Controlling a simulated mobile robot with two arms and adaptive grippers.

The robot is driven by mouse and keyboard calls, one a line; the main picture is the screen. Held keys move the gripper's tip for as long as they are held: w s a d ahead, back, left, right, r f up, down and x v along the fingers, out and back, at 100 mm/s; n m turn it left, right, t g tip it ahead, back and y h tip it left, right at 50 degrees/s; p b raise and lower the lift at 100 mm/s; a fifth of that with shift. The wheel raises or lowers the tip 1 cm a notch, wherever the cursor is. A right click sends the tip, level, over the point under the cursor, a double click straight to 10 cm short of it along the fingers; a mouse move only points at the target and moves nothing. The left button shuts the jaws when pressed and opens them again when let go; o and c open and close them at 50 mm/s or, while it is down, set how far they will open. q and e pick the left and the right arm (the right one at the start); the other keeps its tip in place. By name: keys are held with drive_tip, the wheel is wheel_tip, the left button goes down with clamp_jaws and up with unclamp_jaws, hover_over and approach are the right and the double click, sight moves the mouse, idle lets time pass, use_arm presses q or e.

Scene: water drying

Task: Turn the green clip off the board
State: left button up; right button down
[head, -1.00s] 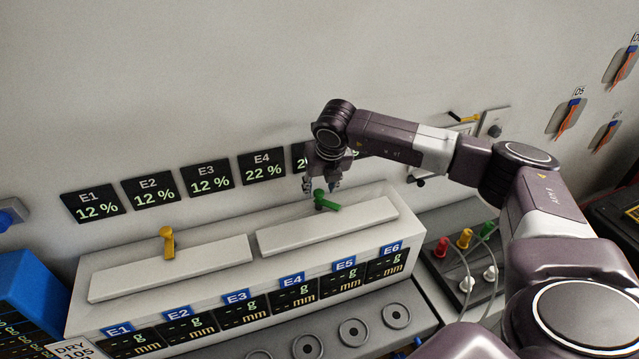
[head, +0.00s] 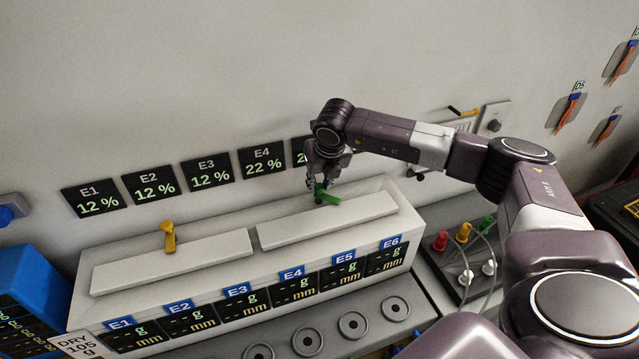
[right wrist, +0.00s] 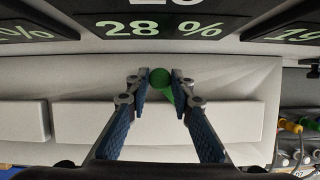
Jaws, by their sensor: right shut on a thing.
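The green clip (head: 326,195) sits on top of the right white board (head: 330,224) of the long white unit, its handle pointing to the right in the head view. My right gripper (head: 324,187) reaches down on it from above and is shut on it. In the right wrist view, the green clip (right wrist: 161,79) is between the fingertips of my right gripper (right wrist: 160,84), and its lower part runs down between the blue finger pads. My left gripper is not in view.
A yellow clip (head: 169,237) stands on the left white board (head: 172,262). Moisture displays such as E4 (head: 263,162) hang on the wall close behind my right gripper. A connector box (head: 462,262) with cables is at the right, and a blue rack (head: 30,305) at the left.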

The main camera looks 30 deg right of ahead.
drive_tip(key=shift+d+f+n+b, duration=0.15)
drive_tip(key=shift+n+b, duration=0.15)
drive_tip(key=shift+b, duration=0.3)
drive_tip(key=n+y+b, duration=0.1)
drive_tip(key=n+b, duration=0.2)
drive_tip(key=b, duration=0.1)
drive_tip(key=shift+d+n+y+b, duration=0.1)
drive_tip(key=shift+n+y+b, duration=0.4)
drive_tip(key=shift+n+b, duration=0.3)
drive_tip(key=shift+n+y+b, duration=0.4)
drive_tip(key=shift+n+b, duration=0.2)
drive_tip(key=shift+n, duration=0.5)
drive_tip(key=shift+w+d+r+n+y+b, duration=0.1)
drive_tip(key=shift+r+n+y+b, duration=0.2)
drive_tip(key=shift+n, duration=0.6)
drive_tip(key=c, duration=1.7)
unclamp_jaws()
